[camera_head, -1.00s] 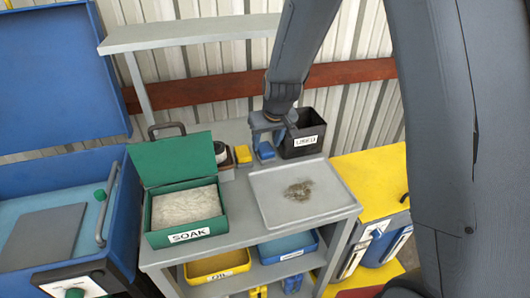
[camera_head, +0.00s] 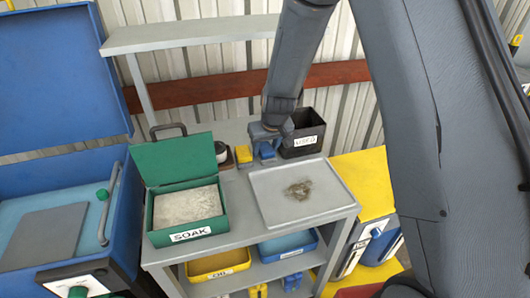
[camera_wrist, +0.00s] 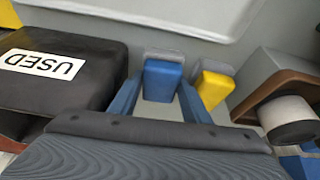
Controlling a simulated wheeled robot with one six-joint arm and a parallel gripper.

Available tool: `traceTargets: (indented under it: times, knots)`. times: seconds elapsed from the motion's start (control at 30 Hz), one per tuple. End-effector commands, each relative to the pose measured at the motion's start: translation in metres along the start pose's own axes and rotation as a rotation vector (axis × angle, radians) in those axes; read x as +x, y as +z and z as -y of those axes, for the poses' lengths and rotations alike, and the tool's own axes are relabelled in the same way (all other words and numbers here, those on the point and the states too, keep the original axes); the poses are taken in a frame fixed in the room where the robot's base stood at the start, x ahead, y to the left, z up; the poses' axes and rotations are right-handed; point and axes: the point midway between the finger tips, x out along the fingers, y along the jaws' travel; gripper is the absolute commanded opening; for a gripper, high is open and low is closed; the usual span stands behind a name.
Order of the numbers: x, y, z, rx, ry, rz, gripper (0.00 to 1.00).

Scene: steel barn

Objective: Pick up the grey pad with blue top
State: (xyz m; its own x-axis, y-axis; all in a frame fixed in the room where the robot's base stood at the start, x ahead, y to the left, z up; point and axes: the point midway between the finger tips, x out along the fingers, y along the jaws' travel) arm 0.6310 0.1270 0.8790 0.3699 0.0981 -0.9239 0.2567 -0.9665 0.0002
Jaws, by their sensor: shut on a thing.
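The grey pad with blue top (camera_wrist: 163,82) stands on the grey bench top, between the two blue fingers of my gripper (camera_wrist: 160,92) in the wrist view. My gripper is shut on it. In the head view my gripper (camera_head: 266,142) points down over the pad (camera_head: 266,152), hiding much of it. A similar grey pad with yellow top (camera_wrist: 213,88) stands close beside it, outside the fingers; it also shows in the head view (camera_head: 243,154).
The black USED bin (camera_head: 304,136) stands close to the right of my gripper. A grey tray (camera_head: 330,205) with a dark stain lies in front. The green SOAK box (camera_head: 152,233) and a dark holder with a white roll (camera_wrist: 290,118) stand to the left.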

Motion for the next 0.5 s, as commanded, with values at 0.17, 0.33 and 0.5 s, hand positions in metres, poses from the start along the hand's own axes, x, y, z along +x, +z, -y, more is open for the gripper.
traceTargets:
  times: [0.17, 0.33, 0.5]
  knots:
    - [-0.002, -0.001, 0.0, 0.0, 0.0, -0.001, 0.21]
    - [-0.013, -0.006, 0.0, -0.001, -0.001, -0.002, 0.21]
    - [-0.035, -0.016, 0.0, -0.001, 0.0, -0.004, 0.21]
